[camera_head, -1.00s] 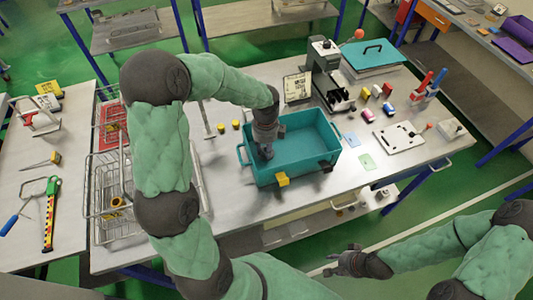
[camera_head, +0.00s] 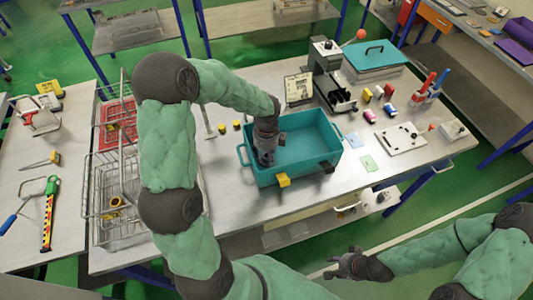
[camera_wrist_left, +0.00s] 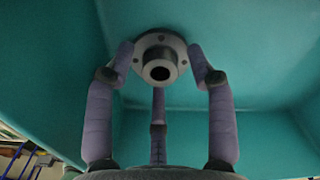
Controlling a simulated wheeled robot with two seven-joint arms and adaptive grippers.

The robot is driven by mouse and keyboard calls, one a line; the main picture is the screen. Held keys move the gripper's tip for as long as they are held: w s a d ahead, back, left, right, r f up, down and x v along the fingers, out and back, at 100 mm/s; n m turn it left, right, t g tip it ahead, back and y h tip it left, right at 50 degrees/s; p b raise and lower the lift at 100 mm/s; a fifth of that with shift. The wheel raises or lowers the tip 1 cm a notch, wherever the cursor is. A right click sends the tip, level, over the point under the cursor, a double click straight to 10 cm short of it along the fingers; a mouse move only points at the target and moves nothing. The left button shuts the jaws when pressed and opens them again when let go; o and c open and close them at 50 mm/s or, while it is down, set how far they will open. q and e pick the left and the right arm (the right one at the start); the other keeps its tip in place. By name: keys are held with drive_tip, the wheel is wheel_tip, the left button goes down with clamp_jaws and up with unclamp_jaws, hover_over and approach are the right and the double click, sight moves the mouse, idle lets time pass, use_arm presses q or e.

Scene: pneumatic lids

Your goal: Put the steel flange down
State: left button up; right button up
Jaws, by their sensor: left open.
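The steel flange (camera_wrist_left: 160,58) is a grey round plate with bolt holes and a short hollow hub. In the left wrist view it is at the teal bottom of the bin, its hub facing the camera. My left gripper (camera_head: 265,160) is inside the teal bin (camera_head: 318,160), near its left end. In the left wrist view its fingers (camera_wrist_left: 160,62) are open around the flange, with tips close to its rim; contact is hard to tell. The gripper hides the flange in the head view. My right gripper (camera_head: 345,266) is away from the table, in front of it; its opening is unclear.
The bin's walls stand close around my left gripper. A wire rack (camera_head: 104,190) is at the left and a grey press-like device (camera_head: 328,75) behind the bin. Small coloured parts and a white plate fixture (camera_head: 400,139) lie to the right. A yellow clip (camera_head: 284,180) is on the bin's front.

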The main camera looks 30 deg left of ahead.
use_arm(q)
wheel_tip(320, 180, up, 12)
drive_tip(key=p, duration=0.2)
drive_tip(key=shift+r+p, duration=0.15)
drive_tip(key=shift+p, duration=0.25)
